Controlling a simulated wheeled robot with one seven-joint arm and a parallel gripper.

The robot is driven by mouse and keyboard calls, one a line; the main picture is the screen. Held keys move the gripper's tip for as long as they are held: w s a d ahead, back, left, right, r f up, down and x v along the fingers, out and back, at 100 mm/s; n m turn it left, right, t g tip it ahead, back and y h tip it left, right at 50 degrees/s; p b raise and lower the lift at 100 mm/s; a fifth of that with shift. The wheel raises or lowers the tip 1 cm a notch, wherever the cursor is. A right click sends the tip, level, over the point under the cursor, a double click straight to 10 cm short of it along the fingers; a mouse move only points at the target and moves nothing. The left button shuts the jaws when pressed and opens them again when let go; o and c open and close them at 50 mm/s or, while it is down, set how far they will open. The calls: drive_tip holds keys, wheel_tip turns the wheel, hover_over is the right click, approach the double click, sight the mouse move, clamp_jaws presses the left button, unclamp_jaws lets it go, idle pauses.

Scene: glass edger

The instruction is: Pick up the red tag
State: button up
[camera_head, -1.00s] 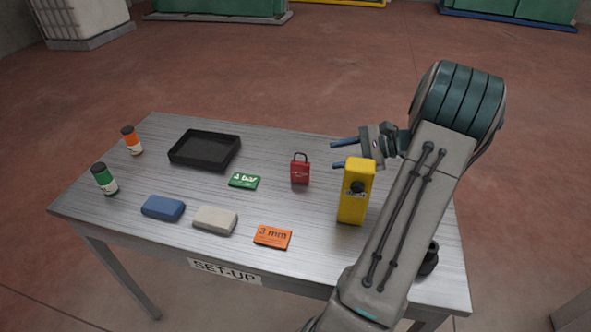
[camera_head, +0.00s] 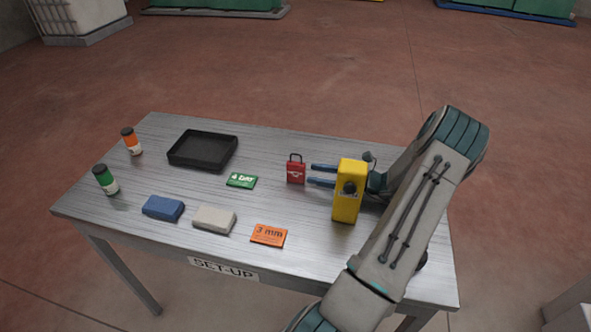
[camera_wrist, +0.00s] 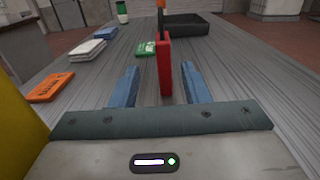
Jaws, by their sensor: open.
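The red tag (camera_head: 296,172) is a small padlock-shaped piece with a dark shackle, standing upright on the table right of the green card. In the wrist view the tag (camera_wrist: 165,67) is seen edge-on, ahead of my gripper and between the lines of its two fingers. My gripper (camera_head: 315,175) is open and empty, low over the table just right of the tag, its blue fingers pointing left at it. In the wrist view the gripper (camera_wrist: 160,85) has its fingers apart on either side. The head view does not clearly show whether a fingertip touches the tag.
A yellow block (camera_head: 348,192) stands close in front of my gripper and partly hides it. A green card (camera_head: 242,180), orange card (camera_head: 268,235), grey block (camera_head: 214,220), blue block (camera_head: 163,208), black tray (camera_head: 203,151) and two bottles (camera_head: 105,179) (camera_head: 132,141) are spread leftward.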

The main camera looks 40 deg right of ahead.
sight(296, 182)
drive_tip(key=shift+d+p+x, duration=0.2)
drive_tip(key=shift+p+x, duration=0.8)
drive_tip(key=shift+x, duration=2.45)
drive_tip(key=shift+w, duration=0.2)
clamp_jaws()
